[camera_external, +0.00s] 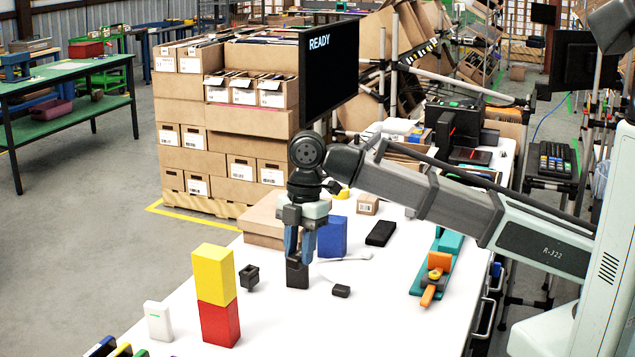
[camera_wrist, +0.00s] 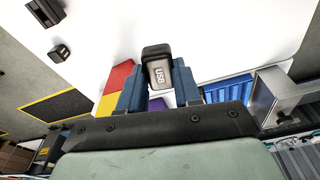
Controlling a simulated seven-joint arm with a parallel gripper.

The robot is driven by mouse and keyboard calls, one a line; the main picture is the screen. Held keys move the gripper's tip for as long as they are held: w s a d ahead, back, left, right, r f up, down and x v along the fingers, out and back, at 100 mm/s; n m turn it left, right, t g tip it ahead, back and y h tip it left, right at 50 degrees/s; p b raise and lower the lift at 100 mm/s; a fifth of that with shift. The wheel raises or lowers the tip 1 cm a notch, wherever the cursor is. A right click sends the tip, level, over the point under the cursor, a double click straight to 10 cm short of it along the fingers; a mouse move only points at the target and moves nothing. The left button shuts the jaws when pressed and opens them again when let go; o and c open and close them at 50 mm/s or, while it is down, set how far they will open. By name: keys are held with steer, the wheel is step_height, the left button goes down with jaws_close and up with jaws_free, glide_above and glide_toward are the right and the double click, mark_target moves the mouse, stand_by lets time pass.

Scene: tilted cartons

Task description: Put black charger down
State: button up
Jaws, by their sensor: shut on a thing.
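The black charger (camera_external: 297,275) is a dark upright block below my gripper (camera_external: 299,257) in the external view. In the wrist view the charger (camera_wrist: 156,52) has a grey face marked "USB". My gripper's blue fingers (camera_wrist: 158,88) are shut on it, one on each side. The charger's lower end is at or just above the white table (camera_external: 385,305); I cannot tell whether it touches.
A yellow block (camera_external: 214,274) on a red block (camera_external: 219,322) stands left, with a small black holder (camera_external: 249,278) nearer. A small black block (camera_external: 341,291) lies close right. A blue box (camera_external: 332,237) stands behind. The front right tabletop is clear.

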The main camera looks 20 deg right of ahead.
step_height(320, 180, up, 3)
steer(key=shift+r, duration=0.2)
steer(key=shift+w+d+r, duration=0.15)
steer(key=shift+w+d, duration=0.05)
steer(key=shift+w, duration=0.45)
steer(key=w+d+m, duration=0.2)
steer(key=w+d, duration=0.1)
steer(key=w, duration=0.5)
steer(key=w+d+m, duration=0.3)
steer(key=w, duration=0.5)
steer(key=m+t, duration=0.2)
steer(key=m, duration=0.9)
glide_above(367, 197)
step_height(367, 197, down, 4)
steer(key=shift+s+d+f, duration=0.1)
steer(key=shift+f, duration=2.75)
steer(key=shift+s+d+f, duration=0.1)
steer(key=shift+f, duration=2.7)
